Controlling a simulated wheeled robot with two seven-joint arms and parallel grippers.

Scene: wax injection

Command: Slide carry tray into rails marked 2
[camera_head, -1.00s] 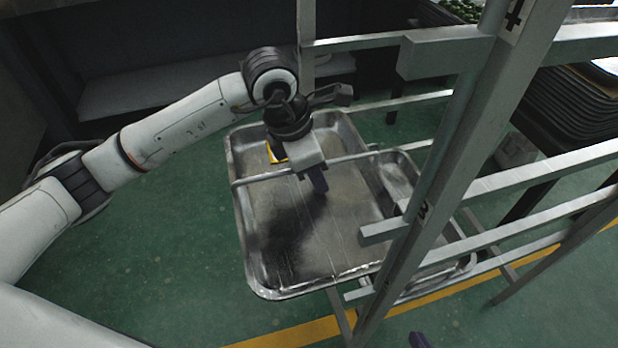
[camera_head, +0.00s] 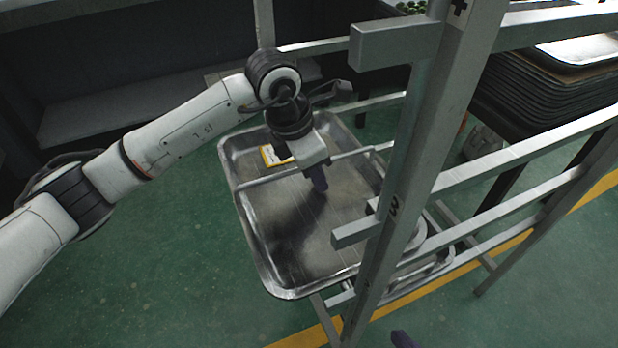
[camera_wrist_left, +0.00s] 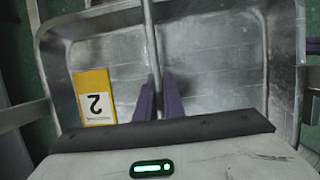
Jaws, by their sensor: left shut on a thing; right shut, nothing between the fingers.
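The carry tray (camera_head: 262,262) is a shallow grey metal tray with a bar across it and a yellow-and-white card marked 2 (camera_head: 275,155) inside. My left gripper (camera_head: 318,178) is shut on the bar; the wrist view shows its purple fingers (camera_wrist_left: 159,100) either side of it. The tray is held roughly level, its right side behind the rack's front post (camera_head: 408,150). The post carries a 3 beside a rail end (camera_head: 352,233); the tray passes below that rail. A lower rail (camera_head: 338,299) shows near the tray's underside; contact cannot be told.
Another metal tray (camera_head: 440,262) shows low in the rack. Higher rails (camera_head: 390,42) jut out at the top. Dark stacked trays (camera_head: 545,95) stand behind the rack at right. Green floor is open at left and front.

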